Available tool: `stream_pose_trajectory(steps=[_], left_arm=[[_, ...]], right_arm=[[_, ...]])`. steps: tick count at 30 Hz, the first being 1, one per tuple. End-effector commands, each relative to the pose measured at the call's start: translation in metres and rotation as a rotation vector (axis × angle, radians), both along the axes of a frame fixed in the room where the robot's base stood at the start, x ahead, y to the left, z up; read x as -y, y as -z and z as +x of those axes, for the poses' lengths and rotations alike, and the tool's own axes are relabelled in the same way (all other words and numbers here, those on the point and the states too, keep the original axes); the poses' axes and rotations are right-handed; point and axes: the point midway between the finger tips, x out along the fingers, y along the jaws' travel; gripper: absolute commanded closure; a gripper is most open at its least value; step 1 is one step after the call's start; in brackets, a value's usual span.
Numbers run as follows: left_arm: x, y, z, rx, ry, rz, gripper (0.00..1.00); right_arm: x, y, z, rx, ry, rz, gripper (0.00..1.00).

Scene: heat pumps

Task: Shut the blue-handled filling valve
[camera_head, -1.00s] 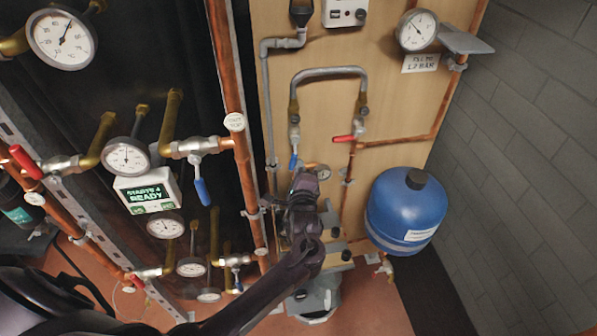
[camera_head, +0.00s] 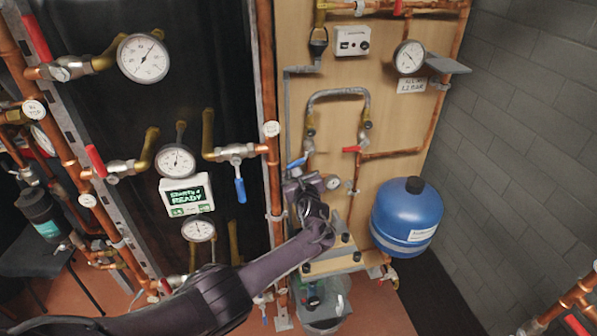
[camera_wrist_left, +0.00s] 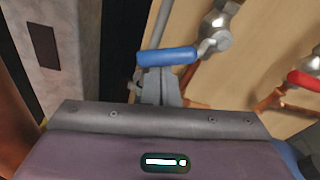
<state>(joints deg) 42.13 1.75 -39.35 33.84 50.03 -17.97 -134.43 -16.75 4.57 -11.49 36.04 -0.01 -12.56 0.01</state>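The filling loop's blue-handled valve shows in the head view as a blue lever (camera_head: 297,163) under the left leg of the grey braided hose (camera_head: 338,93). The lever is tilted, its left end lower. In the left wrist view the blue lever (camera_wrist_left: 167,56) lies nearly level, joined at its right to a metal valve body (camera_wrist_left: 216,32). My left gripper (camera_head: 296,183) is just below the lever; in the wrist view its fingers (camera_wrist_left: 158,82) are together, with their tips at the lever's lower edge. Whether they touch is unclear. My right gripper is out of view.
A red-handled valve (camera_head: 352,149) is on the hose's right leg. A small gauge (camera_head: 332,182) sits close right of my gripper. A blue tank (camera_head: 407,216) stands further right. A vertical copper pipe (camera_head: 272,160) and another blue lever (camera_head: 240,190) are left.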

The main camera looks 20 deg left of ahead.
Motion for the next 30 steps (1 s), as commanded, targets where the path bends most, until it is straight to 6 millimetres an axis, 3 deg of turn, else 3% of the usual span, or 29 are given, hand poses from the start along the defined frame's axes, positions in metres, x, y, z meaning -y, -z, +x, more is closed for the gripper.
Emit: stream_pose_trajectory(steps=[1, 10, 30], left_arm=[[-0.002, -0.010, 0.001, -0.019, -0.001, 0.043, 1.00], [-0.004, -0.012, -0.001, -0.123, 0.000, 0.198, 1.00], [-0.006, -0.008, -0.001, -0.141, 0.003, 0.223, 1.00]], right_arm=[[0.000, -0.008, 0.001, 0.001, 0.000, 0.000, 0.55], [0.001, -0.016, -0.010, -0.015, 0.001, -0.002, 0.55], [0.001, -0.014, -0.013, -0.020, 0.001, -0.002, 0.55]])
